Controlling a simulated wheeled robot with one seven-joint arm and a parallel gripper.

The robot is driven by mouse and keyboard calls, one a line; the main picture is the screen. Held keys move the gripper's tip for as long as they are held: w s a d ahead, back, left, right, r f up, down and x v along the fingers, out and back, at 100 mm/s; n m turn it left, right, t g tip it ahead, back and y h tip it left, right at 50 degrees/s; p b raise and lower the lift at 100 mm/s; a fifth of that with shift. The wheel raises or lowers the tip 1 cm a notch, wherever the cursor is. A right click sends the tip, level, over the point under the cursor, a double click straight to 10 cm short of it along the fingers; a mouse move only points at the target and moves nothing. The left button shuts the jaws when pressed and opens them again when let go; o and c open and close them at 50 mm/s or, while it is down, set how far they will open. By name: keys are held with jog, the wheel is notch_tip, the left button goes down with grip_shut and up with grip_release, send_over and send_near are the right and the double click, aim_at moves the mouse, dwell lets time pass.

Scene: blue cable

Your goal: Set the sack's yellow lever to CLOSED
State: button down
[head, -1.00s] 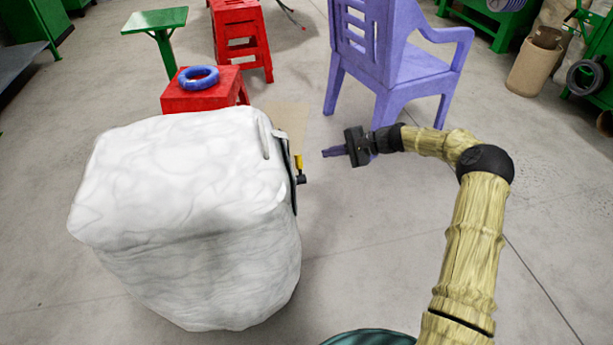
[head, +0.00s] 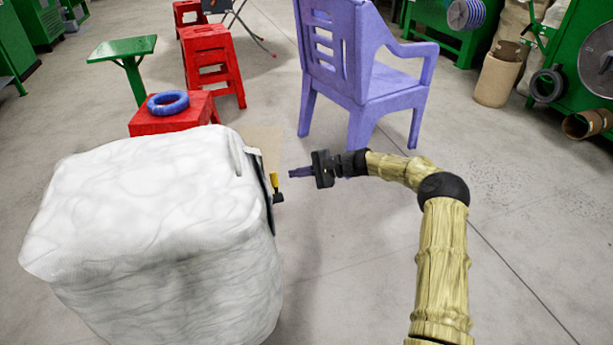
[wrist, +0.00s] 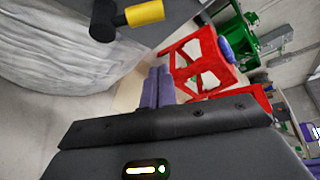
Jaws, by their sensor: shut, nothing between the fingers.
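The large white sack (head: 150,225) stands at the left in the head view. Its yellow lever (head: 274,180) sits on a dark plate on the sack's right side and points upward. In the wrist view the yellow lever (wrist: 144,13) with its black pivot (wrist: 104,20) shows at the top left, beside the sack (wrist: 60,50). Any lever marking is too small to read.
A red stool (head: 170,118) with a blue cable coil (head: 168,103) stands behind the sack. A purple chair (head: 365,80) stands beyond my arm. A green stand (head: 125,55) and another red stool (head: 210,60) are farther back. The floor right of the sack is clear.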

jog(key=shift+s+a+r+b, duration=0.15)
jog(key=shift+s+a+b, duration=0.25)
jog(key=shift+a+b, duration=0.4)
jog(key=shift+s+a+r+b, duration=0.1)
jog(key=shift+s+a+b, duration=0.3)
jog(key=shift+a+b, duration=0.4)
jog(key=shift+s+a+r+b, duration=0.15)
jog(key=shift+s+a+b, duration=0.25)
jog(key=shift+a+b, duration=0.4)
